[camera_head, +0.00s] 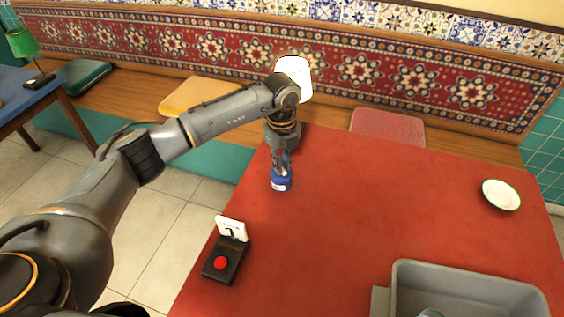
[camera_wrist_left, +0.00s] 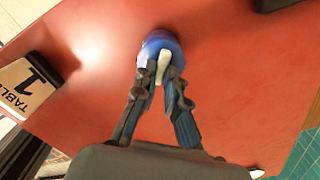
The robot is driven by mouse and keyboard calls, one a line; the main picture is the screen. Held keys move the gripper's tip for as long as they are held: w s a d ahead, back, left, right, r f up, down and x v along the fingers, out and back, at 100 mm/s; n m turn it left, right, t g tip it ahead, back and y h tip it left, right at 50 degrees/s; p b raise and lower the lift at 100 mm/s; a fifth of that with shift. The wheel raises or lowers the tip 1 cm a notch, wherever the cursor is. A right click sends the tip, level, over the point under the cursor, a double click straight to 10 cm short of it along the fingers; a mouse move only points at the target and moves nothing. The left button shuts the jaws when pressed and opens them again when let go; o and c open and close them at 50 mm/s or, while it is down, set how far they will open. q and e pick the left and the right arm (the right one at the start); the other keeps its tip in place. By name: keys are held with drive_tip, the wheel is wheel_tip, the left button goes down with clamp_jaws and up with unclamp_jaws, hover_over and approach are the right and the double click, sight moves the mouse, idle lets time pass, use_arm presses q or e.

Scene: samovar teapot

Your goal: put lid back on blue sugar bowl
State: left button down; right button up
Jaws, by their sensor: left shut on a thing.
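The blue sugar bowl (camera_head: 281,184) stands on the red table near its left edge, with a small pale label on its side. My left gripper (camera_head: 281,166) points down directly over it, fingertips at its top. In the left wrist view the blue bowl (camera_wrist_left: 158,42) shows just beyond the fingertips. There my left gripper (camera_wrist_left: 161,75) is shut on a slim pale piece (camera_wrist_left: 163,66), which looks like the lid's knob. The fingers hide the lid's rim, so I cannot tell whether it is seated. My right gripper is not in view.
A black box with a red button (camera_head: 221,264) and a table number card (camera_head: 231,229) stand at the table's left edge. A grey bin (camera_head: 470,290) is at the front right, and a white dish (camera_head: 501,195) at the far right. The table's middle is clear.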

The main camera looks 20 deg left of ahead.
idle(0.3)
use_arm(q)
drive_tip(key=c, duration=1.3)
unclamp_jaws()
drive_tip(key=o, duration=0.5)
drive_tip(key=shift+c, duration=0.2)
drive_tip(key=shift+r, duration=0.1)
drive_tip(key=shift+r+p, duration=2.55)
drive_tip(key=shift+r, duration=0.85)
clamp_jaws()
